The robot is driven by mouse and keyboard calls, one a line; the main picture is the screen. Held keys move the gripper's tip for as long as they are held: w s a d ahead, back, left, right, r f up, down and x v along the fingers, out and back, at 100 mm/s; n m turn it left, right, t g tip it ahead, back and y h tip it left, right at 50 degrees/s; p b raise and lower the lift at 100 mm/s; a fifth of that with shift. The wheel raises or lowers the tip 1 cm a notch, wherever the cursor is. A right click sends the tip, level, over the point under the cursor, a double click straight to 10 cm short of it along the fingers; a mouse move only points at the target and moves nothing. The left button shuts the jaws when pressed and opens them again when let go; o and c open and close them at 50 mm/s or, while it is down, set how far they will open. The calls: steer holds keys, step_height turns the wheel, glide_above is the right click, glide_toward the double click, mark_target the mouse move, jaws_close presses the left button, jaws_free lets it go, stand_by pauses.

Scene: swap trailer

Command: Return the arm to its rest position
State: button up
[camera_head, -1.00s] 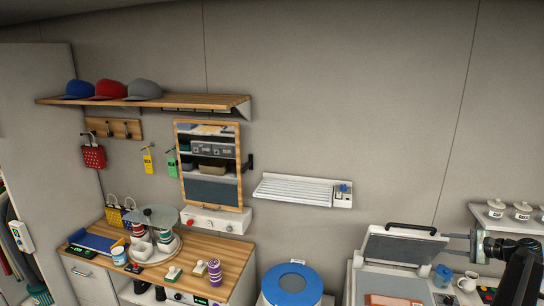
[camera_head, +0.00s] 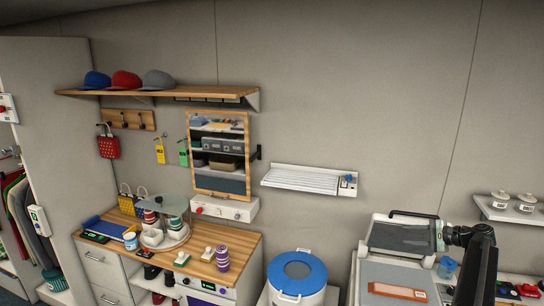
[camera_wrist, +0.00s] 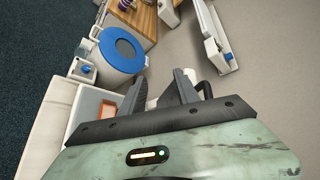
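My gripper (camera_head: 441,236) shows at the right in the head view, at the end of my dark arm, beside the raised lid of a press (camera_head: 400,235). Whether it touches the lid cannot be told. In the wrist view, my gripper (camera_wrist: 160,85) has its two dark fingers apart, with a pale thing visible in the gap beyond them. No held object shows between them.
A white bin with a blue lid (camera_head: 298,270) stands left of the press. A wooden counter (camera_head: 235,245) carries a carousel and small items. A wall rack (camera_head: 300,179) and a jar shelf (camera_head: 515,215) are on the wall.

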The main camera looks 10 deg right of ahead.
steer(key=w+a+f+n+g+y+b, duration=0.1)
steer(key=w+a+f+b, duration=0.15)
steer(key=a, duration=0.55)
steer(key=w+a+f+n+g+b, duration=0.1)
steer(key=w+a+f+n, duration=0.15)
steer(key=a, duration=0.55)
steer(key=w+a+f+g+y+b, duration=0.15)
steer(key=w+a+f, duration=0.25)
steer(key=a, duration=0.4)
steer(key=s+a+f+n+g+b, duration=0.1)
steer(key=a+f+n+g+b, duration=0.2)
steer(key=a, duration=0.7)
steer(key=s+a+f+n+g+b, duration=0.1)
steer(key=a+f+b, duration=0.2)
steer(key=a+f, duration=0.55)
steer(key=s+a+f+n+g+h+b, duration=0.1)
steer(key=s+a+f+n+h+b, duration=0.1)
steer(key=s+a+f, duration=0.3)
steer(key=s+a+f+n+g+h+b, duration=0.15)
steer(key=s+a, duration=0.25)
steer(key=a, duration=0.4)
steer(key=s+a+f+n+g+h+b, duration=0.1)
steer(key=s+a+f+n+h+b, duration=0.1)
steer(key=s+a+f+n, duration=0.3)
steer(key=s+d+n+h, duration=0.1)
steer(key=s+d+h, duration=0.3)
steer(key=s+d, duration=0.1)
steer(key=shift+d+r, duration=0.35)
steer(key=shift+d, duration=0.15)
steer(key=shift+s, duration=0.1)
